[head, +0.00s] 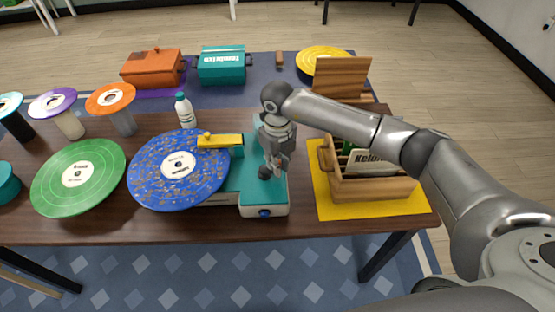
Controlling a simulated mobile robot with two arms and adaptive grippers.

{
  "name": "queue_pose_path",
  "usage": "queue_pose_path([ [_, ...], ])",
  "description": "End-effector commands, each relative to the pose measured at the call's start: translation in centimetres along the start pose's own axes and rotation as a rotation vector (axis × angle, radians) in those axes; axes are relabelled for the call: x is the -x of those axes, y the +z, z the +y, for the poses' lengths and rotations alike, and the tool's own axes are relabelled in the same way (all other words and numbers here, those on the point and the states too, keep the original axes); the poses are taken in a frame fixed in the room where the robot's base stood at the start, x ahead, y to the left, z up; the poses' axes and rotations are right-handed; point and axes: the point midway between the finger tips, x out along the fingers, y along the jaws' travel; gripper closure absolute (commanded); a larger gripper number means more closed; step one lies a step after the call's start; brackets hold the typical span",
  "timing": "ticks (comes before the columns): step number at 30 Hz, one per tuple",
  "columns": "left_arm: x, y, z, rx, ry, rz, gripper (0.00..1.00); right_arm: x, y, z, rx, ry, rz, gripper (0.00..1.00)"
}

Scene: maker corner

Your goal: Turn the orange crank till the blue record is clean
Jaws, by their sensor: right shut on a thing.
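The blue record (165,190) lies on the teal and white cleaning machine (240,198), its face scattered with tan specks around a white label. A yellow arm (220,141) of the machine reaches over the record's upper right edge. My right gripper (272,170) points down over the right part of the machine and is shut. The orange crank is hidden at the fingers, where the gripper is closed on it. My left gripper is not in view.
A green record (110,165) lies left of the blue one. A white bottle (185,112) stands behind it. A wooden record crate (372,188) on a yellow mat (322,205) stands close to the right. Orange (152,66) and teal (222,66) boxes are at the back.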

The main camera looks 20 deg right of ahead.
Motion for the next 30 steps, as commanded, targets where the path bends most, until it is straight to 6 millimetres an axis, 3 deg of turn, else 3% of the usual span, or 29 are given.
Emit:
queue_pose_path([
  [30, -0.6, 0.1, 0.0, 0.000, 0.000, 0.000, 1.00, 0.0, -1.0, 3.5, -0.961, 0.003, 0.000, 1.00],
])
